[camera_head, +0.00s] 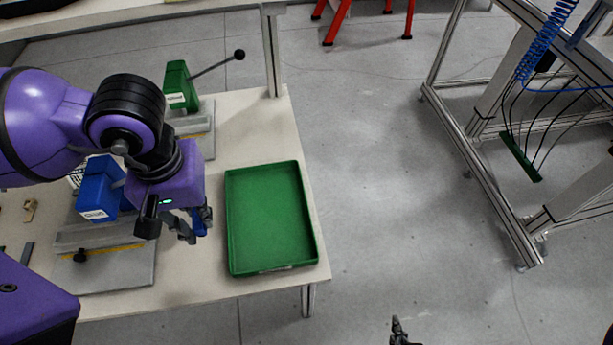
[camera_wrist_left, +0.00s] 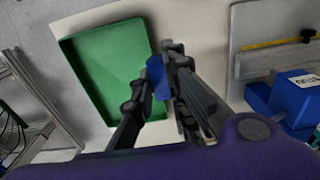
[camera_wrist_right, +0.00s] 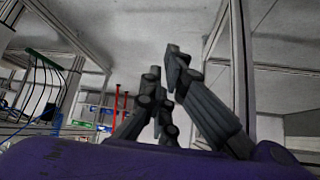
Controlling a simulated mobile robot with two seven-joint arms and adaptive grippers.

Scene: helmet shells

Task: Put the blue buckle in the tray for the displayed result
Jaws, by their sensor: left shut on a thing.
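The blue buckle (camera_wrist_left: 158,78) is a small blue piece between the fingers of my left gripper (camera_wrist_left: 160,70) in the left wrist view. My left gripper is shut on it, and the fingers hide part of it. In the head view, the blue buckle (camera_head: 200,222) shows beside the fingertips of my left gripper (camera_head: 194,232), just left of the tray. The tray (camera_head: 270,216) is green, shallow and empty on the table's right side. My right gripper (camera_head: 400,332) is at the bottom of the head view, away from the table. I cannot tell whether its fingers (camera_wrist_right: 165,70) touch.
A blue fixture (camera_head: 98,190) stands on a grey base left of my left gripper. A green fixture (camera_head: 180,88) with a black-knobbed lever stands behind. An upright metal post (camera_head: 272,50) rises at the table's back right. Open floor (camera_head: 385,190) lies right of the table.

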